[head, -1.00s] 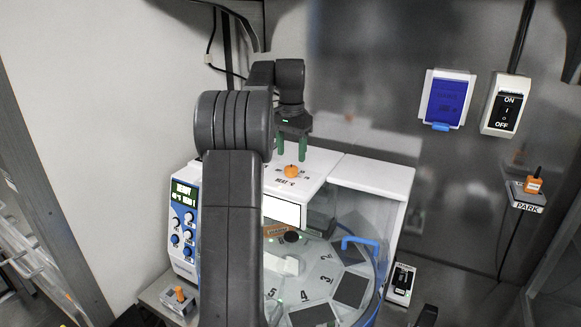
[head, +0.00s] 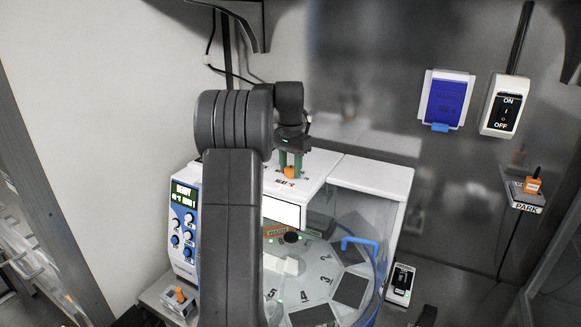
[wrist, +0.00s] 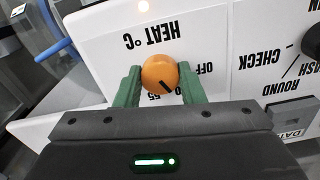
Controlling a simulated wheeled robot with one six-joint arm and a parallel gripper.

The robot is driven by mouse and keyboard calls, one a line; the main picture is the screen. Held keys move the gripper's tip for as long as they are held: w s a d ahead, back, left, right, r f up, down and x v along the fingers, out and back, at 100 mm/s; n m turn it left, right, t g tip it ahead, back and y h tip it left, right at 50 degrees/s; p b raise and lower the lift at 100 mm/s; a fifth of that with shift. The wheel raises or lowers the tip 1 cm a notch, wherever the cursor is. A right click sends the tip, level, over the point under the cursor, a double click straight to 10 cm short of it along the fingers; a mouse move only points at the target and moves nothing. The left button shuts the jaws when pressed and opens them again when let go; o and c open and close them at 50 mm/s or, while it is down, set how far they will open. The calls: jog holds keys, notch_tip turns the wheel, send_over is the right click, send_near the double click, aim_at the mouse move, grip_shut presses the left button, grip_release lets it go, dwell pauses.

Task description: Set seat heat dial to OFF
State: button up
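The orange heat dial (wrist: 160,72) sits on a white panel marked "HEAT °C", upside down in the wrist view. Its black pointer line faces the lower right, by the partly hidden numbers. The "OFF" label (wrist: 205,68) is to the right of the dial. In the head view my gripper (head: 290,160) points down over the dial (head: 290,172) on top of the white machine (head: 372,177).
The wrist view shows a black knob (wrist: 312,42) with "CHECK" and "ROUND" labels to the right, and a blue handle (wrist: 52,32) at left. The head view shows a front panel with several knobs (head: 183,225), a wall switch (head: 503,106) and a blue-covered box (head: 446,100).

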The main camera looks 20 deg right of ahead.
aim_at(291, 168)
jog(key=shift+n, duration=0.4)
jog(key=n, duration=0.4)
jog(key=shift+n, duration=0.3)
jog(key=shift+r+n, duration=0.1)
jog(key=shift+n, duration=2.1)
jog(key=o, duration=1)
notch_tip(291, 168, up, 14)
jog(key=shift+f, duration=0.1)
jog(key=shift+f, duration=0.1)
